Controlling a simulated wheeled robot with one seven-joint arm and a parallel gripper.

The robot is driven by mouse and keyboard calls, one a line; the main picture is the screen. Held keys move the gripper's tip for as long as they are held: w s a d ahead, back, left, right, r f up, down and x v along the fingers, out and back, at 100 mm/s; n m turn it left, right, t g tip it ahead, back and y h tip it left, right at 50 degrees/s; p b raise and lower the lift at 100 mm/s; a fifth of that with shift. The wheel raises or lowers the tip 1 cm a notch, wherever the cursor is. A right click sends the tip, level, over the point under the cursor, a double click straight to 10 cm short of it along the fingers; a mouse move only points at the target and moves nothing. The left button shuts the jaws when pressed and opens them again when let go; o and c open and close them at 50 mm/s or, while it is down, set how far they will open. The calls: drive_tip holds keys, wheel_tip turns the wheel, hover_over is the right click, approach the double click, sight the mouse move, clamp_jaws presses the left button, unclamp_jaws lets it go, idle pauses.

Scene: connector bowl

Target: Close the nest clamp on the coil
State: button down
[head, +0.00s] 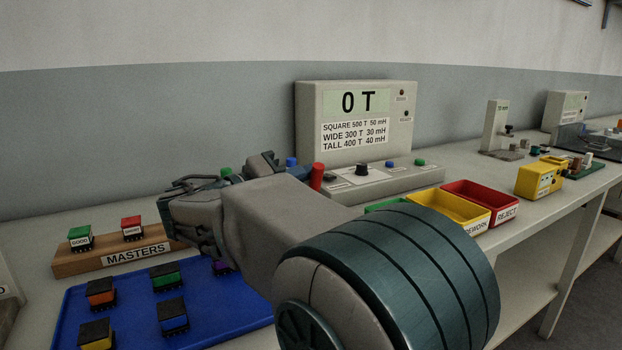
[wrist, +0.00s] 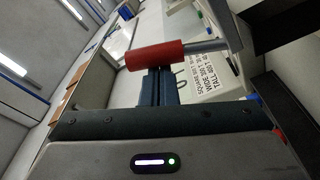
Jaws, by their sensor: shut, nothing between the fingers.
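The clamp's red handle (head: 317,177) stands nearly upright just past my arm in the head view, in front of the tester. In the wrist view the red handle (wrist: 155,54) lies across the picture on a grey metal rod, just beyond my gripper (wrist: 155,80). My gripper's dark fingers are together and empty. They appear close to the handle, and I cannot tell whether they touch it. My arm covers most of the clamp and nest in the head view. The coil in the nest is hidden.
The tester (head: 355,125) reads 0 T. A blue tray (head: 130,290) with several coils and a wooden masters block (head: 75,262) are at left. Yellow (head: 450,205) and red (head: 480,192) bins stand right of my arm, with a yellow device (head: 540,180) beyond.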

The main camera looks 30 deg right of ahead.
drive_tip(key=shift+s+d+f+g, duration=0.1)
drive_tip(key=shift+s+f+g, duration=0.2)
drive_tip(key=shift+g, duration=0.1)
drive_tip(key=a, duration=1)
drive_tip(key=shift+s+t+b, duration=0.2)
drive_tip(key=shift+t+b, duration=0.1)
drive_tip(key=shift+t, duration=0.1)
drive_tip(key=shift+a, duration=0.1)
drive_tip(key=shift+r, duration=0.1)
